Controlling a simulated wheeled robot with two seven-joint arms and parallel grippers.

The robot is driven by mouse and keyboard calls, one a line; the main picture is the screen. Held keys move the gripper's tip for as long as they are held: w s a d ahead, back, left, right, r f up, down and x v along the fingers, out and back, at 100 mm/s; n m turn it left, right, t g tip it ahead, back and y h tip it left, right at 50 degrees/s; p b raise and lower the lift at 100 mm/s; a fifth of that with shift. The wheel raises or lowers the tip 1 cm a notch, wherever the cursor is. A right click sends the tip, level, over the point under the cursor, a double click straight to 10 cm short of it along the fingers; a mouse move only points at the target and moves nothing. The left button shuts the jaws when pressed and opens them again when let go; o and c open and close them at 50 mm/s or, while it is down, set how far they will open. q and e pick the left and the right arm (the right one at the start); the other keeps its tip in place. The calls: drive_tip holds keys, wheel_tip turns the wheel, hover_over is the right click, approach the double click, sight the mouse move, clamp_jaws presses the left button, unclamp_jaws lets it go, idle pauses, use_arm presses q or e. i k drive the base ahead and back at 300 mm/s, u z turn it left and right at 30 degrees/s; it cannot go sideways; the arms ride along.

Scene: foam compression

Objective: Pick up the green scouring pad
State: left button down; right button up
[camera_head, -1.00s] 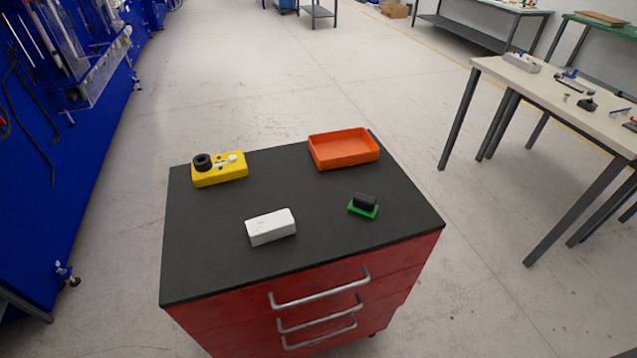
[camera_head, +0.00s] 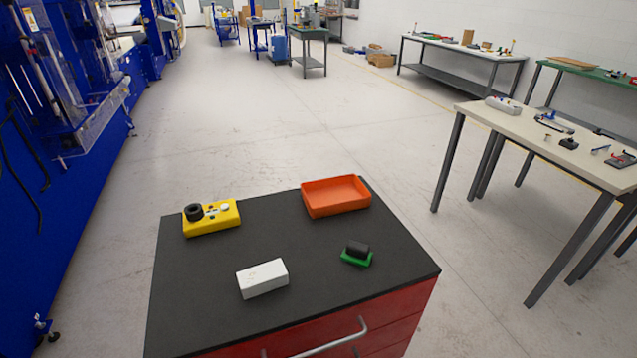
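The green scouring pad (camera_head: 357,259) lies on the black top of the red drawer cabinet, near its right front edge. A small black block (camera_head: 358,248) sits on the pad and covers much of it, so only the pad's green rim shows. Neither of my grippers is in view.
On the black cabinet top (camera_head: 200,290) a white block (camera_head: 262,278) lies left of the pad. A yellow device (camera_head: 212,222) with a black knob stands at the back left, an orange tray (camera_head: 335,196) at the back right. A workbench (camera_head: 560,150) stands to the right.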

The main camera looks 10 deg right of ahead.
sight(356, 253)
drive_tip(key=u, duration=2.35)
drive_tip(key=k, duration=1.45)
drive_tip(key=z, duration=0.85)
